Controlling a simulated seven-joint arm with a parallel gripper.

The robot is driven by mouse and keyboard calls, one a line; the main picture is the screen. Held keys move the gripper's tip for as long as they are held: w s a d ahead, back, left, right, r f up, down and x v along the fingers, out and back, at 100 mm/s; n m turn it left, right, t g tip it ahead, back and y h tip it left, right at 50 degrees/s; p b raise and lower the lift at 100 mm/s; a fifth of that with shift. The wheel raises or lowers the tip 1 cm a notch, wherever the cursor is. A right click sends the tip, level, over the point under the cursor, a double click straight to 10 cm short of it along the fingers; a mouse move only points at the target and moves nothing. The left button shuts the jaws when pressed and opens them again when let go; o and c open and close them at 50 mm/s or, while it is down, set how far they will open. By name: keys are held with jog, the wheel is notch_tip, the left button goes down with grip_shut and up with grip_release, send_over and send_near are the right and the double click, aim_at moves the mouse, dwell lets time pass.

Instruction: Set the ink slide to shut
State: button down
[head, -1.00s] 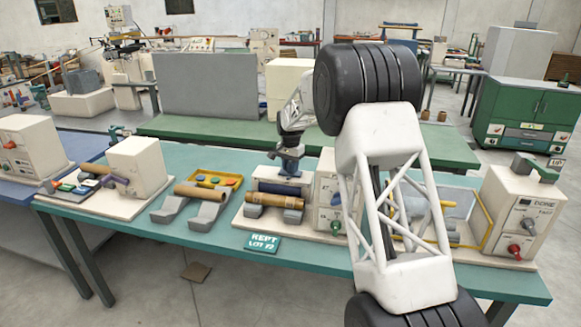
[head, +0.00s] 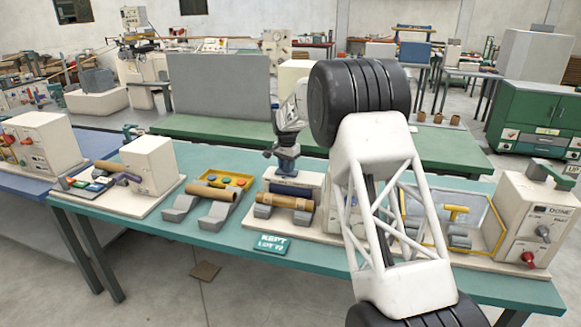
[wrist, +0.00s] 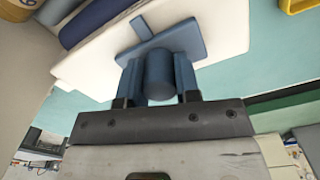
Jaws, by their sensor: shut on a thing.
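The ink slide shows in the wrist view as a blue plate (wrist: 185,40) with an upright round blue knob (wrist: 160,75). It lies on the white top of the middle machine. My gripper (wrist: 160,88) has a finger on either side of the knob and is shut on it. In the head view my gripper (head: 284,162) points down at the back of that machine (head: 310,180), above and behind a dark blue roller (head: 290,188). My arm hides the machine's right part. I cannot read any slide marking.
A brown roll (head: 284,201) lies in front of the roller. Another brown roll (head: 210,192) rests on grey cradles at left, near a yellow tray (head: 236,178). A "KEPT LOT 72" sign (head: 272,244) is at the table's front. A control box (head: 535,225) stands at right.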

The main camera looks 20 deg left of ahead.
aim_at(285, 162)
jog(key=shift+a+r, duration=0.1)
jog(key=shift+a, duration=0.15)
jog(key=c, duration=1.1)
grip_release()
jog(key=shift+a, duration=0.1)
jog(key=shift+o, duration=1.4)
jog(key=shift+r, duration=3.85)
jog(key=shift+d, duration=0.2)
